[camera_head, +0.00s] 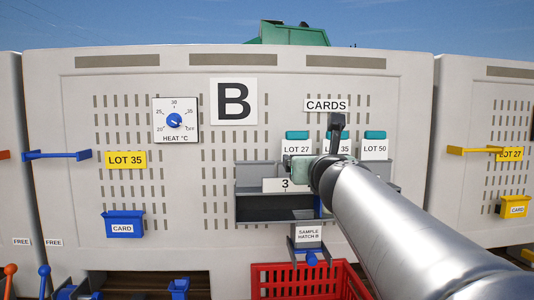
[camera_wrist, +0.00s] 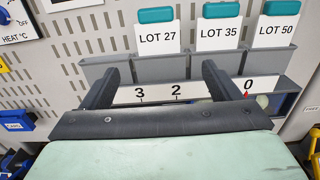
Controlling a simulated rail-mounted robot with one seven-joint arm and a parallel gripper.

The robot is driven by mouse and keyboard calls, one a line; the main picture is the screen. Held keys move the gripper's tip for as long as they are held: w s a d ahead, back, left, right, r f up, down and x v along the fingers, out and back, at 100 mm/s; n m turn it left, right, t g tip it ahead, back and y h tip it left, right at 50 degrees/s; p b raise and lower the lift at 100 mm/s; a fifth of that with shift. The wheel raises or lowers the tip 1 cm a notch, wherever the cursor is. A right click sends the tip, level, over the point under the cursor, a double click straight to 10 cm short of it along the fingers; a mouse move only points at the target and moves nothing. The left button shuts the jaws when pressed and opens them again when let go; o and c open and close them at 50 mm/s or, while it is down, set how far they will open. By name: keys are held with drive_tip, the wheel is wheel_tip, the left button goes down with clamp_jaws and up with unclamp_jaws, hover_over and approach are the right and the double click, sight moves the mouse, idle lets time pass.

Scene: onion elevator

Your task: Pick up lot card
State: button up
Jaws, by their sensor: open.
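Three white lot cards with teal top tabs stand in a row of grey pockets under the CARDS sign (camera_head: 326,105). They are LOT 27 (camera_wrist: 158,38), LOT 35 (camera_wrist: 218,34) and LOT 50 (camera_wrist: 273,32). In the head view, LOT 27 (camera_head: 297,147) and LOT 50 (camera_head: 375,148) are clear, while my gripper partly covers LOT 35 (camera_head: 347,147). My gripper (camera_wrist: 160,78) is open and empty. Its fingers point at the pocket row, below the cards, with the left finger left of LOT 27 and the right finger below LOT 35. No card is between them.
A white scale strip (camera_wrist: 190,89) marked 3, 2, 0 runs along a grey shelf below the pockets. A yellow LOT 35 sign (camera_head: 126,160) and a blue CARD holder (camera_head: 123,224) are on the panel's left. A red crate (camera_head: 305,282) stands below.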

sight(297, 151)
drive_tip(key=w, duration=1.1)
drive_tip(key=shift+w+f+p, duration=0.1)
drive_tip(key=shift+w+p, duration=0.2)
drive_tip(key=shift+p, duration=0.05)
drive_tip(key=shift+w+f+p, duration=0.1)
drive_tip(key=shift+w+p, duration=0.65)
drive_tip(key=shift+w, duration=1.9)
drive_tip(key=c, duration=0.8)
